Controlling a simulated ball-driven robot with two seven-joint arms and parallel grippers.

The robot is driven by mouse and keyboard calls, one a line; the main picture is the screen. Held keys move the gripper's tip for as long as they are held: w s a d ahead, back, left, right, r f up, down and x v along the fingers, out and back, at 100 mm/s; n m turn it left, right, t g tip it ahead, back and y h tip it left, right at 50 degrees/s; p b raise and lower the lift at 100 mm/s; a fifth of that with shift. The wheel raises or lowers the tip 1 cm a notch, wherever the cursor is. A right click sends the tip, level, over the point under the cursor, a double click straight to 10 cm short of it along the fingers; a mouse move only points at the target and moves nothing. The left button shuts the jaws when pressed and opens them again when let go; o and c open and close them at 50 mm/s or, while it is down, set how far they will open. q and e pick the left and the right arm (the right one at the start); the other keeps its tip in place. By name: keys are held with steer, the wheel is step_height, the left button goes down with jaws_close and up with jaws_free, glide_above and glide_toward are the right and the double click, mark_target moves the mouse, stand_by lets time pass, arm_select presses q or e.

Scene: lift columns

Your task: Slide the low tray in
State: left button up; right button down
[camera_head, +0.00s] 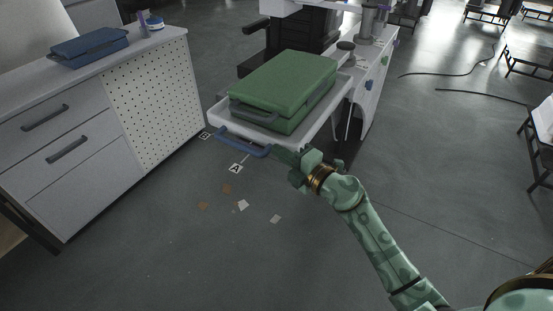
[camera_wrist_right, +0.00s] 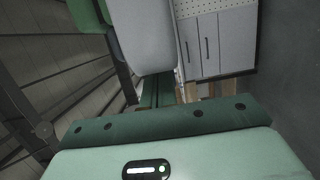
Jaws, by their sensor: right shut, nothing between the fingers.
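The white tray (camera_head: 330,124) sticks out toward me from the dark column and carries a green case (camera_head: 288,82). A blue handle (camera_head: 243,143) runs along the tray's front edge. My right gripper (camera_head: 286,155) is shut and empty at the tray's front right corner, close to the right end of the handle. I cannot tell whether it touches. In the right wrist view, the pale tray (camera_wrist_right: 146,38) is just beyond the shut fingers (camera_wrist_right: 162,92), with part of the green case (camera_wrist_right: 88,14) at upper left. My left gripper is out of view.
A grey drawer cabinet (camera_head: 75,150) with a perforated side stands left, bearing a blue case (camera_head: 90,46). A white bench (camera_head: 372,75) with canisters stands behind right of the tray. Floor markers (camera_head: 236,168) and scraps lie below. Cables (camera_head: 470,72) cross the right floor.

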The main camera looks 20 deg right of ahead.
mark_target(306, 128)
steer(key=w+d, duration=0.2)
steer(key=d, duration=0.1)
steer(key=w+d+b, duration=0.1)
steer(key=w+d, duration=0.1)
steer(key=d, duration=0.1)
steer(key=w+d+b, duration=0.1)
steer(key=w+d, duration=0.2)
steer(key=d, duration=0.1)
steer(key=shift+f, duration=0.15)
steer(key=shift+w+d+b, duration=0.3)
steer(key=shift+d+b, duration=0.05)
steer(key=shift+d, duration=0.15)
steer(key=shift+r, duration=0.2)
steer(key=shift+d+r, duration=0.1)
steer(key=shift+d, duration=0.05)
